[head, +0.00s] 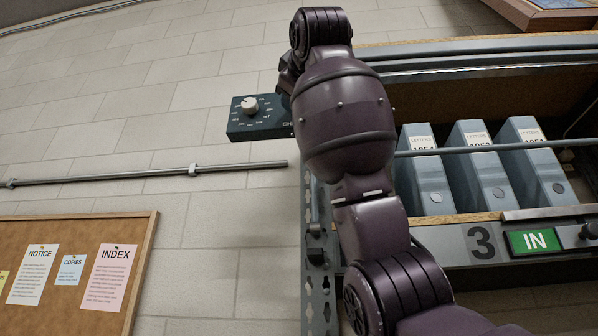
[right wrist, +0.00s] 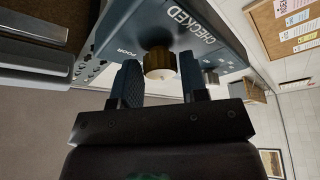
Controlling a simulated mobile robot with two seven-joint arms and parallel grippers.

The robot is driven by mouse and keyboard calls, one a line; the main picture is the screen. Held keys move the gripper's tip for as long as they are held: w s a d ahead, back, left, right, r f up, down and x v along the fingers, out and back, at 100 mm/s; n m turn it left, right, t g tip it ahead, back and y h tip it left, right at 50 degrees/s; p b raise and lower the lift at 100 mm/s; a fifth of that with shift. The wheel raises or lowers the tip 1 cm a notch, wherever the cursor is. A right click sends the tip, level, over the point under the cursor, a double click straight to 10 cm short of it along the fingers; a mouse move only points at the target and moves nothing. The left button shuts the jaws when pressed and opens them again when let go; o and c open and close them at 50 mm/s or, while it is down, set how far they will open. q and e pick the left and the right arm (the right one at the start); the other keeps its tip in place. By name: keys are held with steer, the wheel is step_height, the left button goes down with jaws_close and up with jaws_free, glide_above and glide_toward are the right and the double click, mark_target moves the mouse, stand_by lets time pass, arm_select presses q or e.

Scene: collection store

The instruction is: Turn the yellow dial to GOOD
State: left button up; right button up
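In the head view the box (head: 238,125) is partly covered by my right arm, which hides the yellow dial and gripper. My left gripper is not in view.
A pale white dial (head: 250,104) sits on the box's left part. A metal rail (head: 235,165) runs along the wall below, above a cork board (head: 70,225). Grey binders (head: 478,165) stand on the shelf at right, above a green IN sign (head: 534,241).

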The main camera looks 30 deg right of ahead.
steer(key=shift+o, duration=1.4)
steer(key=b+v, duration=0.3)
steer(key=v, duration=0.8)
steer(key=shift+w, duration=0.1)
steer(key=shift+f, duration=0.1)
